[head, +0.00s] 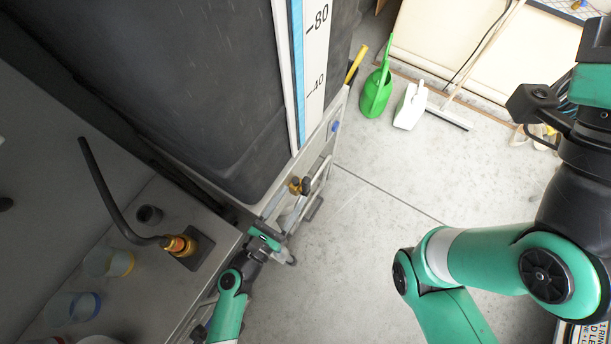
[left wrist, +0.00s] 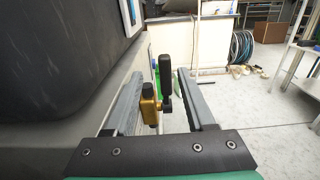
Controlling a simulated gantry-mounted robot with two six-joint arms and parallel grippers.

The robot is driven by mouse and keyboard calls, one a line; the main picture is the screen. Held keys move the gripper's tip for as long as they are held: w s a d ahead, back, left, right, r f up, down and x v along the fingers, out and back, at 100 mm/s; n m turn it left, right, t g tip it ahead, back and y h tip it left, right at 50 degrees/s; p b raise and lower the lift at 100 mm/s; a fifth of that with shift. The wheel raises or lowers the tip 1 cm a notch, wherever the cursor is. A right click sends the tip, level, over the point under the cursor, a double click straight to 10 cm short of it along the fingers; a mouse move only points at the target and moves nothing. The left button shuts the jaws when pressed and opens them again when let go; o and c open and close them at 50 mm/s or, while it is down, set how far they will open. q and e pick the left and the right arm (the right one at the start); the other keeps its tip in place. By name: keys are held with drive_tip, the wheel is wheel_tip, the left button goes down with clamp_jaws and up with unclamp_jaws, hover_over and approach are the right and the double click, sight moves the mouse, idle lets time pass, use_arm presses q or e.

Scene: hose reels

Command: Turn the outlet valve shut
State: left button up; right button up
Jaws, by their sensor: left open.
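The outlet valve (head: 295,186) is a small brass body with a black lever, low on the front of the large dark tank. In the left wrist view the brass valve body (left wrist: 150,106) stands between my fingers, and its black lever (left wrist: 165,73) points upright, just right of the body. My left gripper (head: 284,208) is open at the valve, its two grey fingers on either side; it also shows in the left wrist view (left wrist: 161,85). No finger visibly closes on the lever. My right arm shows at the right, but I cannot make out its gripper.
The dark tank (head: 190,90) with a level scale (head: 315,60) rises behind the valve. A bench (head: 150,275) with cups is at left.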

sight(308, 177)
use_arm(q)
drive_tip(key=x, duration=0.6)
drive_tip(key=b+x, duration=0.1)
drive_tip(key=x, duration=0.1)
drive_tip(key=shift+d, duration=0.6)
drive_tip(key=shift+w+a, duration=0.1)
drive_tip(key=shift+w, duration=0.15)
drive_tip(key=shift+w+d+r, duration=0.2)
drive_tip(key=shift+w+d, duration=0.1)
drive_tip(key=shift+d, duration=0.05)
drive_tip(key=shift+s+a, duration=0.15)
drive_tip(key=shift+a, duration=0.05)
drive_tip(key=c, duration=0.4)
clamp_jaws()
use_arm(e)
drive_tip(key=shift+w+d+f, duration=0.25)
drive_tip(key=shift+d+f, duration=0.05)
drive_tip(key=shift+f, duration=0.15)
drive_tip(key=shift+w+d+f, duration=0.2)
drive_tip(key=shift+d+f, duration=0.05)
drive_tip(key=shift+f, duration=0.15)
use_arm(q)
drive_tip(key=shift+r, duration=0.15)
